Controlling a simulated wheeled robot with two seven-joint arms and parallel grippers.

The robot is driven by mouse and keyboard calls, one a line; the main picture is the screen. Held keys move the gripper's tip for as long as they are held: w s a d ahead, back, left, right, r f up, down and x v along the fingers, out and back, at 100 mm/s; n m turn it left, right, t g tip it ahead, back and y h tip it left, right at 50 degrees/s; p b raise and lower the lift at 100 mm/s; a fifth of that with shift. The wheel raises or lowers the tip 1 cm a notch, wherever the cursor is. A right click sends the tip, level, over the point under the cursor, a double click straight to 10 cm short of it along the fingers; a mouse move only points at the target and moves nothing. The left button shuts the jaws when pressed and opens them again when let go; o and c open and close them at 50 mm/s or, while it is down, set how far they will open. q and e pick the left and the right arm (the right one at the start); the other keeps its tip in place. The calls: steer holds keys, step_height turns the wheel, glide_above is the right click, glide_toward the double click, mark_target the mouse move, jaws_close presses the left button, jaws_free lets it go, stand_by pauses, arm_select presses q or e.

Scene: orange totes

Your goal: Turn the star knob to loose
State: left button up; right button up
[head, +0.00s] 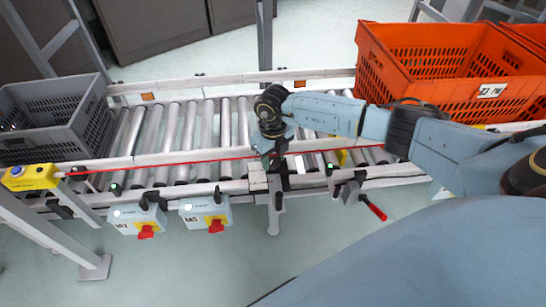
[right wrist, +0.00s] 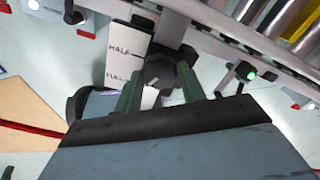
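The dark grey star knob (right wrist: 160,72) shows in the right wrist view, beside a white plate (right wrist: 129,50) marked HALF and, lower, a partly hidden word. My right gripper (right wrist: 159,77) has its two green fingers apart, one on each side of the knob. Whether both fingers touch it I cannot tell. In the head view my right gripper (head: 273,160) points down at the conveyor's near rail, and I cannot make out the knob there. The knob's lower side is partly hidden by the fingers. My left gripper is not in view.
A roller conveyor (head: 170,140) runs across, with a grey tote (head: 55,110) at left and an orange tote (head: 430,65) at right. Two boxes with red switches (head: 146,231) (head: 215,225) and a red-handled lever (head: 373,208) hang off the near rail. A red cord (head: 160,160) runs along it.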

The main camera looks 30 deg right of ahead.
steer(key=c, duration=0.5)
